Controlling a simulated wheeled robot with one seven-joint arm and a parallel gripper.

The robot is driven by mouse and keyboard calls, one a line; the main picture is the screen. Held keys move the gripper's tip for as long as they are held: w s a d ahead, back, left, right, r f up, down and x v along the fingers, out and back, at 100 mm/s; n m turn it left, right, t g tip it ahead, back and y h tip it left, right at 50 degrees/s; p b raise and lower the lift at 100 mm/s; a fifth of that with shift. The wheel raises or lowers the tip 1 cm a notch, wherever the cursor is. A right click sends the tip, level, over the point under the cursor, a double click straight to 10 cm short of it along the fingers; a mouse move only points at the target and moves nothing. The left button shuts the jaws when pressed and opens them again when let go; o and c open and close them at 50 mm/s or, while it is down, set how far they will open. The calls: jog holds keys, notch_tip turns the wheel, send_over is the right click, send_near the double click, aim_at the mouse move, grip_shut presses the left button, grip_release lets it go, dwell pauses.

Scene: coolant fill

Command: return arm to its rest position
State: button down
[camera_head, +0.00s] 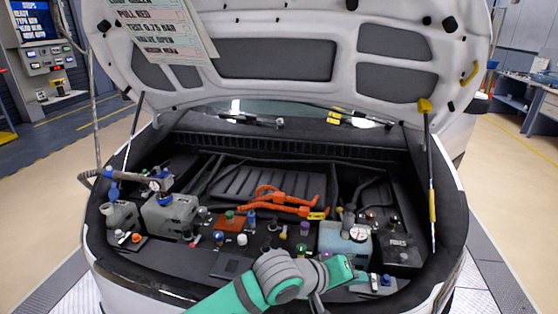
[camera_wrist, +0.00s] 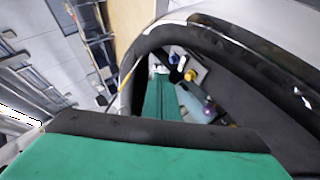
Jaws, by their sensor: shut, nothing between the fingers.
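My green and grey arm reaches in from the bottom of the head view, low over the front edge of the open engine bay. My gripper (camera_wrist: 160,74) shows in the wrist view as green fingers that are together with nothing between them. In the head view the end of the arm is at the front right of the bay, just in front of the pale blue reservoir; its fingertips are hard to make out there. In the wrist view a dark curved car edge lies close around the fingers.
The raised hood (camera_head: 290,55) spans above the bay, with a prop strut (camera_head: 430,170) at right. A pale blue reservoir (camera_head: 340,240) with a gauge, a grey tank (camera_head: 170,215) with a blue fitting, and orange cables (camera_head: 275,200) fill the bay.

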jog(key=d+r+n+t+h, duration=0.1)
jog(key=d+r+t+h, duration=0.2)
jog(key=r+t, duration=0.3)
jog(key=d+r+n+t+h, duration=0.1)
jog(key=d+r+t+h, duration=0.2)
jog(key=r, duration=0.6)
jog(key=s+a+f+n+t+y, duration=0.4)
jog(key=a+f+y, duration=0.3)
jog(key=f, duration=0.4)
jog(key=s+a+f+n+t+y, duration=0.2)
jog(key=s+a+f+n+y, duration=0.35)
jog(key=f, duration=0.55)
jog(key=s+a+f+m+g+y, duration=0.1)
jog(key=s+a+f+m, duration=0.3)
jog(key=s, duration=0.4)
jog(key=s+a+f+m+g+y, duration=0.1)
jog(key=s+a+f+m+g, duration=0.1)
jog(key=s, duration=0.7)
jog(key=s+a+f+m+g+y, duration=0.1)
jog(key=s+a+f+m, duration=0.4)
jog(key=s, duration=0.3)
jog(key=shift+s+a+f+m+g, duration=0.2)
jog(key=shift+a+f+m+g, duration=0.1)
jog(key=shift+a+m, duration=0.2)
